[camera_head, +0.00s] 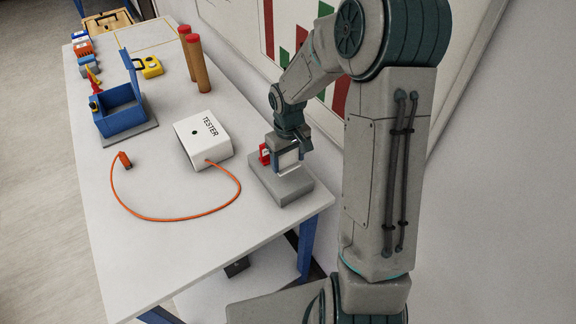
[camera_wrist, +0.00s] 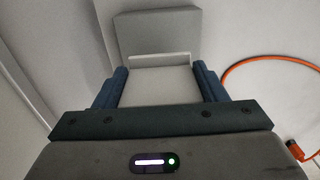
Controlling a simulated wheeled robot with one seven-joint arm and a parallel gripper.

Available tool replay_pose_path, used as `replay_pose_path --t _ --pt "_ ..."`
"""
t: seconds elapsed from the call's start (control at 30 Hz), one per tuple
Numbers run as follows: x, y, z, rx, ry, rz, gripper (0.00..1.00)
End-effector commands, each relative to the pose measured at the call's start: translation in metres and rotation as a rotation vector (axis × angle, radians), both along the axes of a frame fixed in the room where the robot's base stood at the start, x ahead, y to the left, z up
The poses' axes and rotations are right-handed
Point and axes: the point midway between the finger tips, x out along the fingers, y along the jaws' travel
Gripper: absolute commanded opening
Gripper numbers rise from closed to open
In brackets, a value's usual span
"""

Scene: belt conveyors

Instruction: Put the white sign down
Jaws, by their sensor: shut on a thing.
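The white sign (camera_head: 288,162) is a small pale panel at the grey block (camera_head: 267,188) near the table's right corner. My gripper (camera_head: 290,144) points down over the block and is shut on the sign. In the wrist view the sign (camera_wrist: 157,84) lies between the two dark blue fingers of my gripper (camera_wrist: 160,76), with the grey block (camera_wrist: 158,30) beyond its light edge. A red piece (camera_head: 265,153) shows just left of the sign in the head view. I cannot tell whether the sign's lower edge touches the block.
A white TESTER box (camera_head: 203,144) stands left of the block, with an orange cable (camera_head: 180,219) looping to a plug (camera_head: 124,160). A blue open-lid box (camera_head: 119,113), a yellow device (camera_head: 150,67) and two red-topped cylinders (camera_head: 197,65) stand farther back. The table's front is clear.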

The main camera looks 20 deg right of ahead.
Motion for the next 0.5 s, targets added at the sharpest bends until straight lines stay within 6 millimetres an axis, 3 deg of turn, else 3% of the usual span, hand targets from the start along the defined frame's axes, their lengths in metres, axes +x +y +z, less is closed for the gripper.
replay_pose_path --t 0.3,0.5 --pt "0.0 0.001 -0.034 0.0 0.003 0.0 0.43" --pt "0.0 0.0 -0.041 -0.001 0.0 0.0 0.43"
